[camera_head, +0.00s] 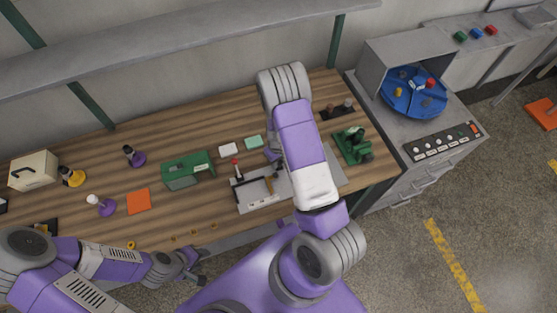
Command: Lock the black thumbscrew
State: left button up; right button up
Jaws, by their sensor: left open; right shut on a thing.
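No black thumbscrew can be made out for certain. A grey plate fixture (258,200) with a red-tipped upright lever (236,168) and an orange-brown part (269,184) lies on the bench, partly hidden by my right arm. My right gripper (272,156) is mostly hidden beside that arm, just above the far side of the fixture. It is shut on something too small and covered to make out. My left gripper (198,272) is open and empty at the bench's front edge, left of and nearer than the fixture.
A green box-like device (188,170) stands left of the fixture, a green machine (354,145) right. Purple (134,156) and yellow (72,176) knobbed pieces and an orange square (138,201) lie on the left bench. A grey cabinet (420,120) with a blue tray (412,95) adjoins it.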

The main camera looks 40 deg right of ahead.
jog(key=m, duration=0.4)
jog(key=shift+b, duration=0.35)
jog(key=m, duration=0.4)
jog(key=shift+m, duration=0.3)
jog(key=m, duration=0.4)
jog(key=shift+m, duration=0.3)
jog(key=m+p, duration=0.1)
jog(key=m, duration=0.3)
jog(key=shift+w+m, duration=0.1)
jog(key=shift+m, duration=0.2)
jog(key=o, duration=1.1)
jog(key=shift+c, duration=0.2)
